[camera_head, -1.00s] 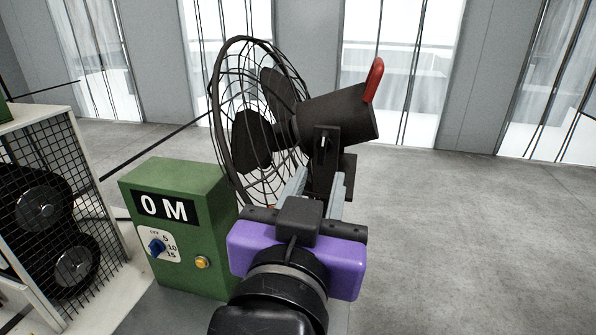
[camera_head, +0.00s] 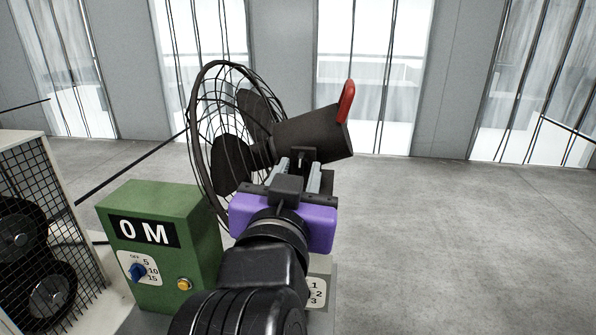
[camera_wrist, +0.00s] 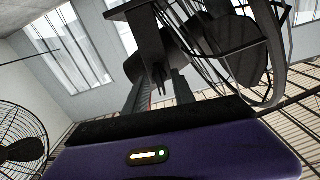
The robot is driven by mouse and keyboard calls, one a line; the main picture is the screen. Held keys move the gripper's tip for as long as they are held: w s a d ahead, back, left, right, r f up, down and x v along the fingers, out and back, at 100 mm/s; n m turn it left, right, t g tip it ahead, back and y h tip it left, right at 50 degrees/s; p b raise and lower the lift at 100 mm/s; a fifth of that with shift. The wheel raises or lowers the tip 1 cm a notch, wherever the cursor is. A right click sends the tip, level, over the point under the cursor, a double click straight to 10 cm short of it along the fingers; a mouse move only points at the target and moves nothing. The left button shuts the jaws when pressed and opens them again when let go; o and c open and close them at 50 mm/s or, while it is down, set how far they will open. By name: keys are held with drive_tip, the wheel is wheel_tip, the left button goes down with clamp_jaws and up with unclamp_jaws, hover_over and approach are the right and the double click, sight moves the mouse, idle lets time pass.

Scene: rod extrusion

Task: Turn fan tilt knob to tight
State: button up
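The dark fan (camera_head: 313,133) has a round wire cage, a cylindrical motor housing and a red handle (camera_head: 346,101) on its back. The tilt knob (camera_head: 300,155) is a small dark piece at the side of the housing, mostly hidden by my fingers in the head view. My gripper (camera_head: 299,168) has its two grey fingers apart, one on each side of the knob. In the wrist view my gripper (camera_wrist: 160,88) shows spread fingers with a dark part of the fan mount (camera_wrist: 153,40) between and beyond them. Contact with the knob cannot be made out.
A green control box (camera_head: 160,245) with a blue dial and a yellow button stands at left. Beside it is a white-framed mesh cage (camera_head: 45,225) with dark wheels. A dial panel marked with numbers (camera_head: 317,293) is below my arm. Floor at right is clear.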

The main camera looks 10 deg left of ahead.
clamp_jaws()
drive_tip(key=shift+f+b, duration=0.15)
drive_tip(key=shift+b, duration=0.25)
drive_tip(key=m+b, duration=1.7)
drive_tip(key=m, duration=0.1)
drive_tip(key=shift+f+m, duration=0.15)
drive_tip(key=shift+m, duration=0.25)
